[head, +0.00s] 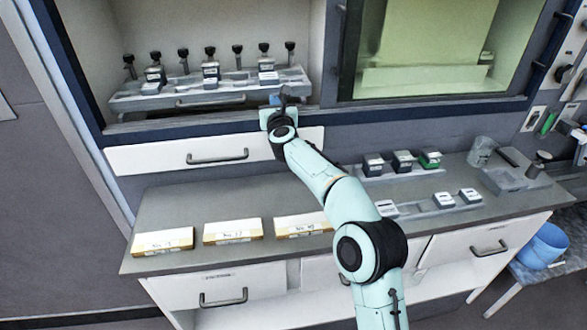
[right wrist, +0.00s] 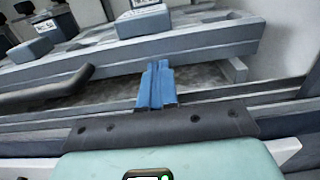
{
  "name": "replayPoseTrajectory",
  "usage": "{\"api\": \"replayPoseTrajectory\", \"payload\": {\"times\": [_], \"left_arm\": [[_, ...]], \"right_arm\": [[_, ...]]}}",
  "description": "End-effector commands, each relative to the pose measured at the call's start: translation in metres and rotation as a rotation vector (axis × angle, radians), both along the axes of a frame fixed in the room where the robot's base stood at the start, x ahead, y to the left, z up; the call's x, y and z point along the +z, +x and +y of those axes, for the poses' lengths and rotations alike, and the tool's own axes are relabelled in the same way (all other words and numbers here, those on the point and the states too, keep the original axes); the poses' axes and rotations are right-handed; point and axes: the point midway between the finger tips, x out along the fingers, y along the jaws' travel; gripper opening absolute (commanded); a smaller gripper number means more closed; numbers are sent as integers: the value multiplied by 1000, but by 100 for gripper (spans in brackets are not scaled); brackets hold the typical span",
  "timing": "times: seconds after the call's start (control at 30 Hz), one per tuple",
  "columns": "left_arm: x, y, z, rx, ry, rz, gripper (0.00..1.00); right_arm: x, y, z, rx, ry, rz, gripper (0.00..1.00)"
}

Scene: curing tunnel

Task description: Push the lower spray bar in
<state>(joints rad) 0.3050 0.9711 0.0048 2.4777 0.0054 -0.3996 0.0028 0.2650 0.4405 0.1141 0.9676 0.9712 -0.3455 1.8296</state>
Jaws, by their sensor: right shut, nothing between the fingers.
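A grey rack-like slide (head: 130,102) with a dark front handle (head: 210,101) sits low in the open cabinet; I take it for the lower spray bar, though no label shows. It carries small grey blocks and black-knobbed stems. Its front rail (right wrist: 190,50) and handle (right wrist: 45,92) also show in the right wrist view. My right gripper (head: 284,97) is at the right part of its front, right of the handle. Its blue fingers (right wrist: 157,85) are shut and empty, tips close to the front rail; I cannot tell whether they touch. My left gripper is not in view.
A white drawer (head: 135,158) lies below the opening, partly behind my right arm. The counter (head: 180,200) below holds labelled boxes (head: 233,231), small blocks (head: 403,160) and a clear beaker (head: 481,151). A greenish window (head: 430,50) is at the right.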

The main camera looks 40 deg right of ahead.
Motion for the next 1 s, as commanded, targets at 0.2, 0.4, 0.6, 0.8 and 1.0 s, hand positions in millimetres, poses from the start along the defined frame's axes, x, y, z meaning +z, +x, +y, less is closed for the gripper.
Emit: {"api": "replayPoseTrajectory", "payload": {"times": [0.2, 0.4, 0.6, 0.8, 1.0], "left_arm": [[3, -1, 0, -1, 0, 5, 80], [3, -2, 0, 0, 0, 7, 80], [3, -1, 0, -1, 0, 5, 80], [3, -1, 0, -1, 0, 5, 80], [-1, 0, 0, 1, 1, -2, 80]], "right_arm": [[0, 5, -3, 1, 0, 0, 0], [2, 5, -4, -1, -1, -4, 0], [4, 5, -4, -2, -4, -6, 0], [5, 4, -4, -2, -5, -8, 0], [4, 2, -1, 3, -3, -6, 0]]}}
